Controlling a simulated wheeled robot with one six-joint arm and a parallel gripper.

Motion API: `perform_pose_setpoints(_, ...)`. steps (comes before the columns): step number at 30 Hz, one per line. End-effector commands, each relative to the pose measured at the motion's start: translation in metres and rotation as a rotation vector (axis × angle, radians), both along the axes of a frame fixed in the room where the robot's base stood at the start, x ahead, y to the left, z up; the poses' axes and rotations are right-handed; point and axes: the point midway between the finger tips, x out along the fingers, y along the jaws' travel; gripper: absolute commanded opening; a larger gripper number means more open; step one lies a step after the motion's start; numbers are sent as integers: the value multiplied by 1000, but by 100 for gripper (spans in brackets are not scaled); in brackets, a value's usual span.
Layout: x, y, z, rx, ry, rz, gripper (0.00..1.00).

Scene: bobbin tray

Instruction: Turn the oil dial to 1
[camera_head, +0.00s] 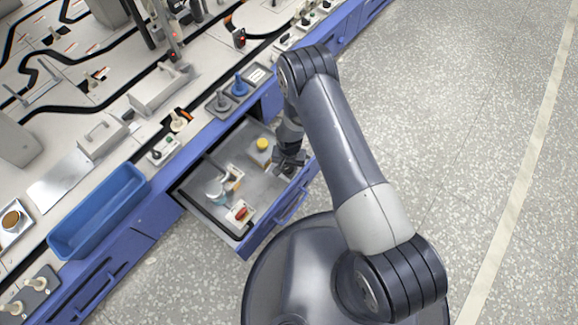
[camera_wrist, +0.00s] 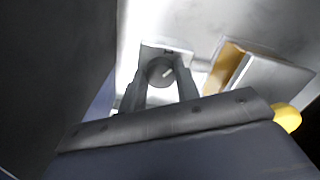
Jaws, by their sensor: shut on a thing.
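In the wrist view, a round grey knob with a pale pointer mark, which I take for the oil dial (camera_wrist: 161,71), sits on a white plate (camera_wrist: 150,48). My gripper (camera_wrist: 163,80) has one finger on each side of the knob and is shut on it. The pointer slants up to the right. I cannot read any label or number by it. In the head view my gripper (camera_head: 287,159) is low over the right part of an open drawer (camera_head: 225,223), and it hides the dial there.
The drawer also holds a yellow-topped round thing (camera_head: 262,144), a white-and-blue cup (camera_head: 215,191) and a white block with a red top (camera_head: 240,212). A blue bin (camera_head: 100,213) is at the left.

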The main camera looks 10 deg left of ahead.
Motion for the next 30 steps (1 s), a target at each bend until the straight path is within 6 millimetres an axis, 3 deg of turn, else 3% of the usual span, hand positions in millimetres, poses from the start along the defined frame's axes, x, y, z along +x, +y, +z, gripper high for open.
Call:
perform_pose_setpoints(18,1,0,-1,0,-1,374,8)
perform_pose_setpoints(30,1,-1,0,0,-1,444,8)
